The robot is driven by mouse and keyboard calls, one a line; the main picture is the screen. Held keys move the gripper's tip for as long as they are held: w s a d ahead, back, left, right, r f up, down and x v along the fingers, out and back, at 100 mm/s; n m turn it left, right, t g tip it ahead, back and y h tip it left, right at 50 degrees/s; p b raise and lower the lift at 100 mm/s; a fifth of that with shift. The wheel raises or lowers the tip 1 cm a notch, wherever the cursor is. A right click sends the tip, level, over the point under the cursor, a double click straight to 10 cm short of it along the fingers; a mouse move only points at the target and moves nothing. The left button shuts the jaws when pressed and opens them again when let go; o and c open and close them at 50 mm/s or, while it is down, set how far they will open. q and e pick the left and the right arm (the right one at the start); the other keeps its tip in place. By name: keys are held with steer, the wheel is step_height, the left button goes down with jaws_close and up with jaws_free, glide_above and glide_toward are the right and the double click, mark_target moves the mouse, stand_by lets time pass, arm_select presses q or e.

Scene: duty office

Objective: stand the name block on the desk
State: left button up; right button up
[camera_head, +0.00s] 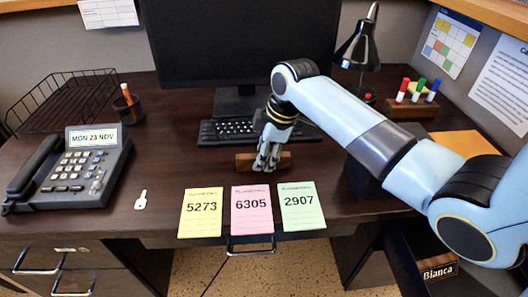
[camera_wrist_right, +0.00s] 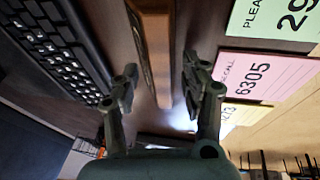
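A brown wooden block (camera_head: 284,160) lies on the desk (camera_head: 330,185) in front of the keyboard; no lettering shows on it. My right gripper (camera_head: 265,168) is down at the block, its fingers hiding the block's middle. In the wrist view the block (camera_wrist_right: 156,45) lies between the two open fingers (camera_wrist_right: 158,88), with a gap on each side. A brown plate reading "Bianca" (camera_head: 438,271) shows at the lower right, below the desk's front edge; what it is attached to is unclear. My left gripper is not in view.
The keyboard (camera_head: 225,131) and monitor (camera_head: 235,45) are behind the block. Three number notes (camera_head: 252,211) lie along the front edge. A phone (camera_head: 75,165), key (camera_head: 141,200) and pen cup (camera_head: 128,109) are left; a lamp (camera_head: 358,50) and marker holder (camera_head: 412,106) are right.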

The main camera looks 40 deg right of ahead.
steer(key=shift+o, duration=0.2)
steer(key=p+v, duration=0.1)
steer(key=v, duration=1.1)
steer(key=shift+p, duration=0.4)
steer(key=shift+r, duration=0.1)
